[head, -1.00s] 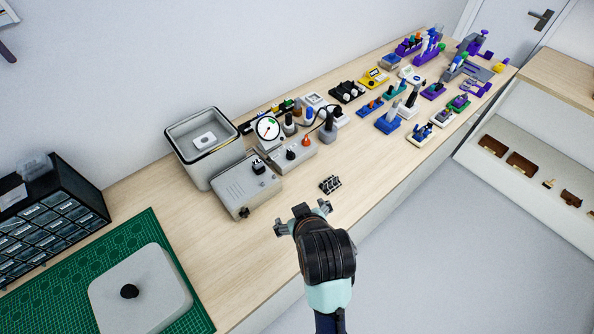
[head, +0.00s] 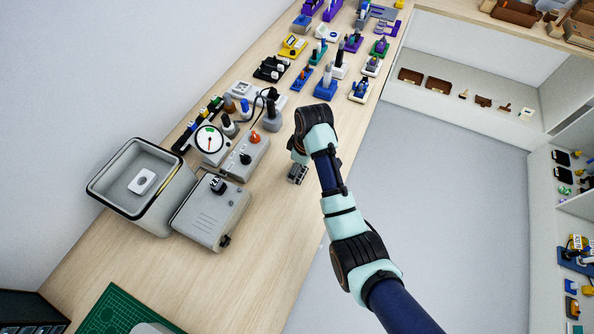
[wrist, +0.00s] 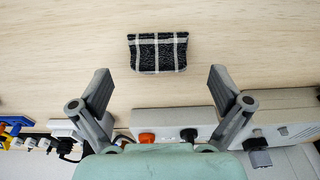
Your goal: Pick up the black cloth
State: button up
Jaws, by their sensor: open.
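The black cloth (wrist: 158,52), with pale stripes in a grid, lies folded small on the wooden bench in the wrist view. It lies ahead of the two fingertips, roughly centred between them and apart from them. My gripper (wrist: 160,82) is open and empty, its fingers spread wider than the cloth. In the head view a small dark striped shape, which looks like the cloth (head: 297,174), shows just below my gripper (head: 298,156). My wrist hides most of the fingers there.
A grey box with orange and black knobs (head: 245,152), a larger grey box (head: 212,212) and a grey bin (head: 145,185) stand left of my arm. Several small coloured fixtures fill the far bench. Bare bench (head: 262,235) lies on the near side. A green mat (head: 115,310) is at bottom left.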

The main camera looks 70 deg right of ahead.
jog(key=f, duration=0.2)
jog(key=shift+w+f, duration=0.3)
jog(key=shift+f, duration=0.05)
jog(key=shift+d, duration=0.1)
jog(key=c, duration=1.1)
jog(key=shift+o, duration=0.2)
notch_tip(320, 180, up, 10)
jog(key=shift+r+p, duration=0.1)
jog(key=shift+p, duration=0.25)
